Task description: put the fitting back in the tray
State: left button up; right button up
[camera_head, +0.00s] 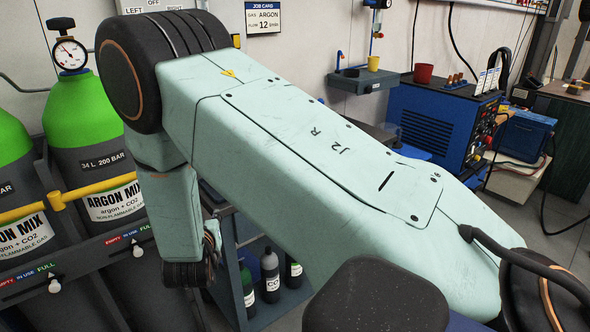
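My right arm fills the middle of the head view. Its forearm hangs down at the left of the picture, and only a small part of my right gripper (212,241) shows by the dark wrist. Its fingertips are hidden, so I cannot tell whether it is open or shut, or whether it holds anything. My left gripper is not in view. I make out no fitting and no tray; the large arm link hides much of the middle of the cell.
Green-topped gas cylinders (88,110) stand at the left behind a yellow bar (98,187). A cart with small bottles (270,274) is below my arm. A blue welding machine (430,125) bears a red cup (423,73). A wall shelf (362,79) holds a yellow cup (373,63). Floor shows at right.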

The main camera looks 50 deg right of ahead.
jog(key=s+a+f+n+g+y, duration=0.3)
jog(key=s+f+y, duration=0.1)
jog(key=s+f, duration=0.7)
jog(key=s+a+f+n+g+y, duration=0.1)
jog(key=s+a+f+g, duration=0.1)
jog(key=s, duration=0.7)
jog(key=s+a+f+n+g+y, duration=0.1)
jog(key=s+a+f+g+y, duration=0.1)
jog(key=s, duration=0.7)
jog(key=s+a+f+n+g+y, duration=0.2)
jog(key=s+a+f+g, duration=0.1)
jog(key=s, duration=0.6)
notch_tip(320, 180, down, 2)
jog(key=shift+a+f+g, duration=0.1)
jog(key=shift+a+g, duration=0.2)
jog(key=shift+a, duration=0.45)
jog(key=shift+s, duration=0.1)
